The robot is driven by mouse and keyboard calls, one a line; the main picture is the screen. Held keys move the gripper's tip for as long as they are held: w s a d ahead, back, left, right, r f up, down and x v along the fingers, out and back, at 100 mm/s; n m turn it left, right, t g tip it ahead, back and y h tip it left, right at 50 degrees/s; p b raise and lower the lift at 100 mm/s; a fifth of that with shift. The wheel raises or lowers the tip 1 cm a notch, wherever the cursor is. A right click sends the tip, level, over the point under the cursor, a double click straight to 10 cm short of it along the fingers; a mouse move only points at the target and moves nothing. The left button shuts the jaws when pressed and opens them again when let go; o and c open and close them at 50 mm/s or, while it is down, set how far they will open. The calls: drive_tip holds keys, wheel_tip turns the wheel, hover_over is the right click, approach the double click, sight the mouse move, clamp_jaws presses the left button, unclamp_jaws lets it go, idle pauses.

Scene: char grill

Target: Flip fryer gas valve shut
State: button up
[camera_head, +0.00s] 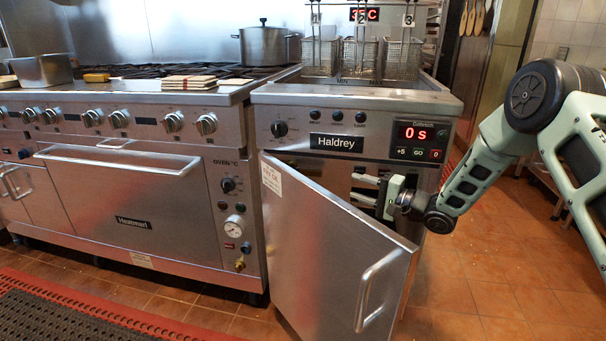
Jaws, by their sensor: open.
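The fryer (280,99), labelled Haldrey, stands right of the range. Its cabinet door (330,240) is swung open toward me, with a handle near its right edge. My gripper (354,186) is at the cabinet opening, behind the upper right part of the door. Its two pale fingers point left and are apart, with nothing seen between them. The gas valve does not show; the door hides most of the cabinet's inside.
The range (125,160), with an oven door and a row of knobs, stands at the left. Several wire baskets (362,58) sit over the fryer top. A dark mat (60,315) lies at the lower left. Tiled floor is clear at the right.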

sight(307, 171)
drive_tip(key=b+x, duration=0.4)
drive_tip(key=x, duration=1.2)
drive_tip(key=shift+w+a, duration=0.4)
drive_tip(key=shift+a, duration=0.1)
clamp_jaws()
